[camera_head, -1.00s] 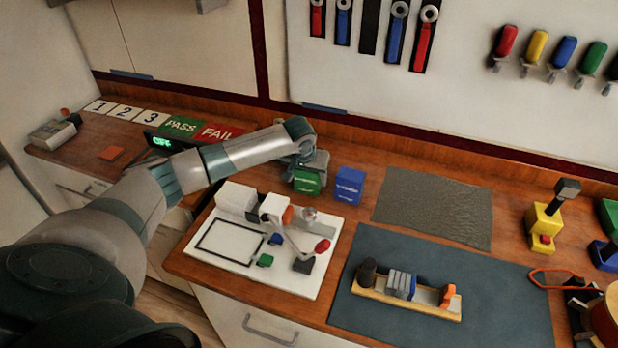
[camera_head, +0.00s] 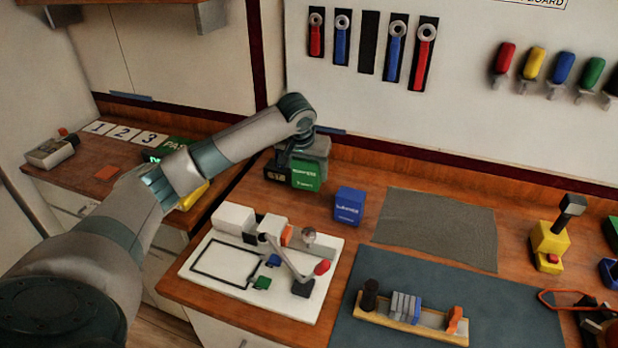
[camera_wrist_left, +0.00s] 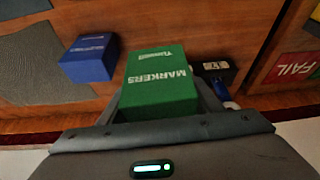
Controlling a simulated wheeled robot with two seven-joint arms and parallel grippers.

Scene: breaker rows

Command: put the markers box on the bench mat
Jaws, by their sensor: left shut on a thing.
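The green markers box (camera_head: 308,175) is between the jaws of my left gripper (camera_head: 305,157), which is shut on it. In the left wrist view the box (camera_wrist_left: 160,85) shows its "MARKERS" lettering, with the gripper (camera_wrist_left: 160,112) around its near end. The box appears raised above the wooden bench. A large blue-grey mat (camera_head: 500,300), which looks like the bench mat, lies at the front right, with a wooden tray on it. My right gripper is not in view.
A blue box (camera_head: 349,205) stands just right of the markers box. A small dark display (camera_head: 277,174) is at its left. A grey textured sheet (camera_head: 435,228) lies behind the mat. A white fixture board (camera_head: 225,270) is in front. The wooden tray (camera_head: 412,318) occupies the mat's front left.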

